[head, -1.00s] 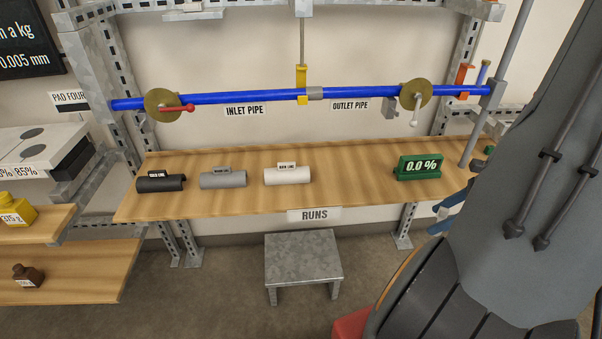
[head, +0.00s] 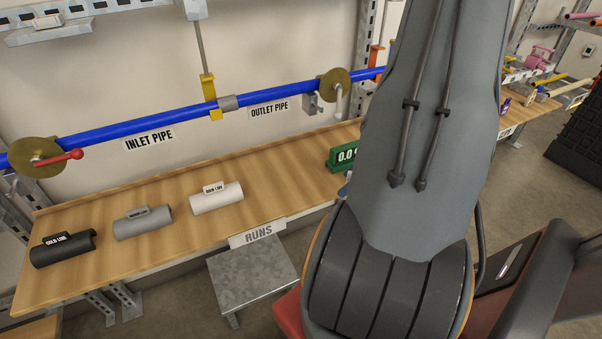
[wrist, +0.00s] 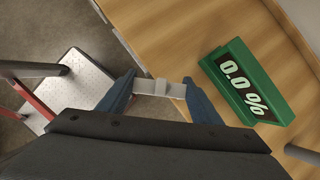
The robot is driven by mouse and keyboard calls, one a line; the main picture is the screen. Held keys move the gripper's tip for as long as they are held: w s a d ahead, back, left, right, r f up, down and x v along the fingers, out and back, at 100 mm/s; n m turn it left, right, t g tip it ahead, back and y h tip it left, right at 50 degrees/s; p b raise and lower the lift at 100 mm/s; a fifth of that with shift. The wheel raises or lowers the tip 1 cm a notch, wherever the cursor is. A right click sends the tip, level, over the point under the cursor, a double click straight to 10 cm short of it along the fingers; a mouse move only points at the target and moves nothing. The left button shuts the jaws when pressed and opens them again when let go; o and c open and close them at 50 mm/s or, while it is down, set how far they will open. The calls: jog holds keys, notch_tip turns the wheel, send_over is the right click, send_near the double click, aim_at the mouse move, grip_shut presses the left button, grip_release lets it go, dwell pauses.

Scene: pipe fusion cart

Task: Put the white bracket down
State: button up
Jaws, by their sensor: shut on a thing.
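In the wrist view my gripper (wrist: 160,86) has its two blue fingers on either side of a small white bracket (wrist: 157,88). It is shut on the bracket and holds it near the front edge of the wooden bench (wrist: 175,30). I cannot tell whether the bracket touches anything below. In the head view my arm hides the bracket and nearly all of the gripper. The bench shows there too (head: 270,175).
A green display (wrist: 246,84) reading 0.0 % stands right of my gripper in the wrist view. Black (head: 62,250), grey (head: 142,222) and white (head: 216,199) half-pipe pieces lie on the bench. A metal step (head: 250,275) stands in front. Bare wood lies between the white piece and the display.

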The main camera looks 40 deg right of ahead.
jog(key=w+a+p, duration=0.1)
jog(key=w+a, duration=0.1)
jog(key=w, duration=0.1)
jog(key=w+a+p, duration=0.1)
jog(key=w+a, duration=0.1)
jog(key=w, duration=0.2)
jog(key=w+a+p, duration=0.1)
jog(key=w+a, duration=0.1)
jog(key=w, duration=0.1)
jog(key=shift+w+a, duration=0.35)
jog(key=shift+a, duration=0.05)
jog(key=shift+w+f, duration=0.1)
jog(key=shift+f, duration=0.7)
jog(key=shift+f, duration=0.15)
jog(key=o, duration=1)
